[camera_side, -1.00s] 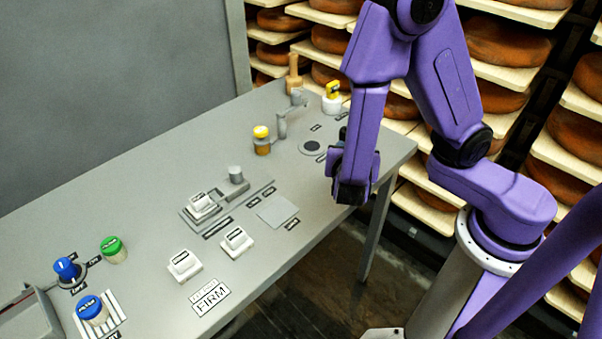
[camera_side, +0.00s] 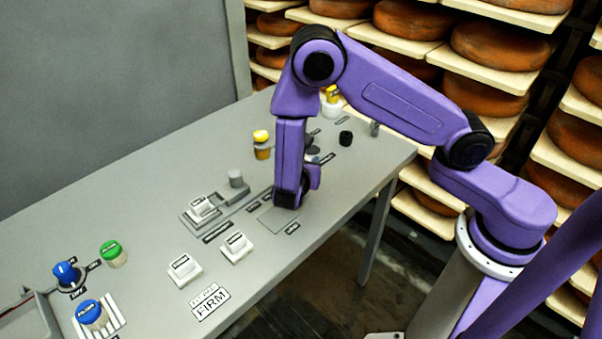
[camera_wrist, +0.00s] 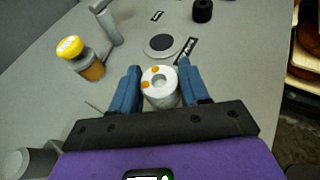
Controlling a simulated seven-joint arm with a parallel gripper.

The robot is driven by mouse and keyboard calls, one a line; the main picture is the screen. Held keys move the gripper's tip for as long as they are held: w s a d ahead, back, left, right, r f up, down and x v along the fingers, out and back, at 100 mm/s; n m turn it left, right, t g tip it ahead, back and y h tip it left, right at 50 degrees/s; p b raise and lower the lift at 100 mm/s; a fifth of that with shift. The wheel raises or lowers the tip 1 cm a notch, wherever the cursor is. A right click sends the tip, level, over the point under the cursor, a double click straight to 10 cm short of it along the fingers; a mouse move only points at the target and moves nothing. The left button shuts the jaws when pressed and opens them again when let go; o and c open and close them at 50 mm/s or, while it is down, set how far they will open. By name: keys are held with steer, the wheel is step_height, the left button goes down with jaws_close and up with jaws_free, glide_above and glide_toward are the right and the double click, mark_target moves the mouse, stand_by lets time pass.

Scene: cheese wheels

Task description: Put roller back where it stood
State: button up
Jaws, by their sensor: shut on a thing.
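A pale cylinder with orange spots on its end (camera_wrist: 160,88) sits between the blue fingers of my gripper (camera_wrist: 160,84) in the wrist view. My gripper is shut on it; it looks like the roller, but I read no name on it. In the side view my gripper's body hangs low over the table near the pale square patch (camera_side: 275,221), and the held cylinder is hidden there. Beyond the fingers in the wrist view lies a dark disc with a pale ring (camera_wrist: 163,45), flat on the table with a label beside it.
A small black cylinder (camera_wrist: 202,10) stands beyond the disc. A yellow-lidded amber jar (camera_wrist: 80,58) and a grey post (camera_wrist: 107,22) stand to its left. Two white blocks (camera_side: 236,247) (camera_side: 184,268) and a grey fixture (camera_side: 202,213) are on the table. The table's right edge is clear.

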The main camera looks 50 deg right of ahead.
steer(key=shift+w+f, duration=0.3)
steer(key=shift+f, duration=0.1)
steer(key=shift+w+a+f, duration=0.1)
steer(key=shift+w+f, duration=0.05)
steer(key=shift+f, duration=1.5)
steer(key=shift+f, duration=0.15)
steer(key=o, duration=1.1)
steer(key=shift+o, duration=0.2)
